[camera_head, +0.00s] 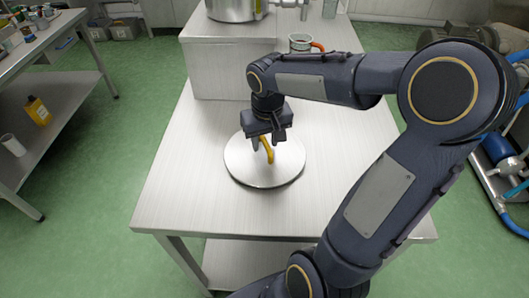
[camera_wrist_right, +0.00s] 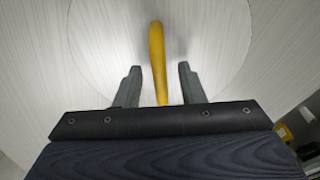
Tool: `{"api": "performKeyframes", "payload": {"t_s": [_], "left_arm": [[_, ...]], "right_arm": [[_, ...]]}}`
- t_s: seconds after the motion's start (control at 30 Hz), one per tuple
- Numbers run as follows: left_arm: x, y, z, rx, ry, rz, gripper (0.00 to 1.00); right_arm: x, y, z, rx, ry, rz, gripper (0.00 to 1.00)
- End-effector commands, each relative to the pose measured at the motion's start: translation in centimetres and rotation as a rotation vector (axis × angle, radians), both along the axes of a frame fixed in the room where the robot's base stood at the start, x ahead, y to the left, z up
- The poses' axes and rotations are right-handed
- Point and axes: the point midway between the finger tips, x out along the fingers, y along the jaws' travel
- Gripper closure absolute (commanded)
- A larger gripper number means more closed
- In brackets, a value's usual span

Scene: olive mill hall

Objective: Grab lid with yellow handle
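The lid (camera_head: 240,172) is a round, flat metal disc lying on the steel table, with a yellow handle (camera_head: 268,152) standing up from its middle. My right gripper (camera_head: 266,147) points down over the lid at the handle. In the right wrist view the yellow handle (camera_wrist_right: 157,60) runs between the two fingers of my right gripper (camera_wrist_right: 156,72). The fingers are open, with a gap on both sides of the handle. The lid's disc (camera_wrist_right: 105,45) lies behind the fingers. My left gripper is in neither view.
The steel table (camera_head: 180,190) has free surface around the lid. A side table (camera_head: 60,30) with jars is at the left.

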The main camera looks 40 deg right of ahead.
Motion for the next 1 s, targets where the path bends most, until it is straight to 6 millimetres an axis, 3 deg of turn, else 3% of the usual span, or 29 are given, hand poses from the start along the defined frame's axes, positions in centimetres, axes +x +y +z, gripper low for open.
{"api": "performKeyframes", "payload": {"t_s": [0.3,0.6,1.0], "left_arm": [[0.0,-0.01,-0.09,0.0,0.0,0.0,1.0],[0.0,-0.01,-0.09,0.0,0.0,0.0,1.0],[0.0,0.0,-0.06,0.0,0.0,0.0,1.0]], "right_arm": [[0.08,-0.01,-0.86,0.001,-0.001,0.0,0.64],[0.08,0.0,-0.83,0.001,-0.001,0.0,1.0],[0.13,-0.01,-0.63,0.0,-0.003,0.0,1.0]]}}
